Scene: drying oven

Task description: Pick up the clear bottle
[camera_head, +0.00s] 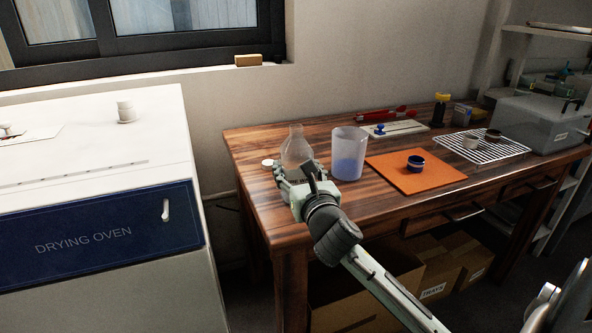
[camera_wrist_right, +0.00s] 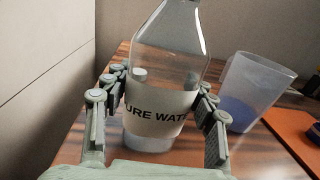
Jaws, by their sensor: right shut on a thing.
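The clear bottle (camera_head: 296,147) stands upright on the left part of the wooden table in the head view. In the right wrist view the bottle (camera_wrist_right: 172,50) has a white label reading "URE WAT". My right gripper (camera_head: 296,172) reaches it from the front, and its fingers (camera_wrist_right: 160,112) are on both sides of the bottle at label height, shut on it. The bottle's lower front is hidden by the gripper in the head view. My left gripper is not in view.
A translucent cup (camera_head: 347,155) with blue inside stands close right of the bottle. An orange mat (camera_head: 440,176) with a blue ring-like item (camera_head: 416,163) lies farther right. A small white cap (camera_head: 267,163) lies left. The drying oven (camera_head: 110,225) stands left of the table (camera_head: 250,150).

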